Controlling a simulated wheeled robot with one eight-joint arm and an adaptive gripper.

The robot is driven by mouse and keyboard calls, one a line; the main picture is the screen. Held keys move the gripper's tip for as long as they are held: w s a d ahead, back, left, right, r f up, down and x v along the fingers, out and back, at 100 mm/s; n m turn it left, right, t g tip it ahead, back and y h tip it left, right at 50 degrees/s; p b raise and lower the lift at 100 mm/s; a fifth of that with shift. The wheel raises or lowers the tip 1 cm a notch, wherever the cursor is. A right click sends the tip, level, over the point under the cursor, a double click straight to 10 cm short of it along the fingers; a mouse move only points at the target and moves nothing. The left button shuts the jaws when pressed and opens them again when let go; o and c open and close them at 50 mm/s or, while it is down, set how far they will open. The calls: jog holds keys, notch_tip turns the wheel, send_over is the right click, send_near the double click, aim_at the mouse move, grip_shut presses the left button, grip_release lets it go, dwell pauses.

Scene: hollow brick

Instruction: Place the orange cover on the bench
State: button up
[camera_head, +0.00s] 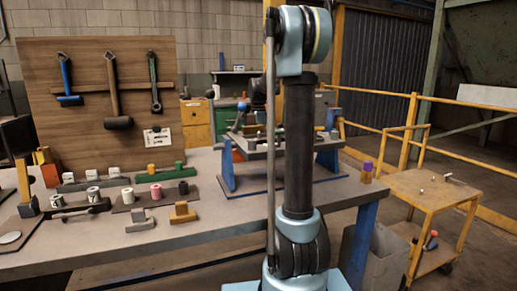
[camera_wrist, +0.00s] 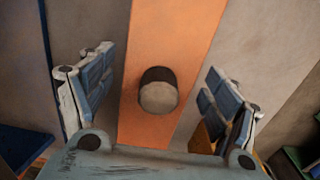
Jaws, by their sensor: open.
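The orange cover (camera_wrist: 178,35) shows in the wrist view as a flat orange strip running from top to bottom between my fingers. A dark round knob (camera_wrist: 158,92) with a pale top stands on it. My gripper (camera_wrist: 158,65) is open, with one finger on each side of the strip and the knob; neither finger touches the knob. In the head view my arm hides the cover and gripper, and I cannot make either out there. The bench (camera_head: 180,238) is the long grey-topped table.
A raised fixture with blue legs (camera_head: 228,172) stands on the bench, partly behind my arm. Small parts and blocks (camera_head: 142,194) crowd the bench's left side, before a wooden tool board (camera_head: 85,90). A yellow cart (camera_head: 425,190) and yellow railing (camera_head: 470,110) stand right.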

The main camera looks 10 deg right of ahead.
notch_tip(320, 180, up, 11)
jog(key=shift+f, duration=0.15)
dwell(0.4)
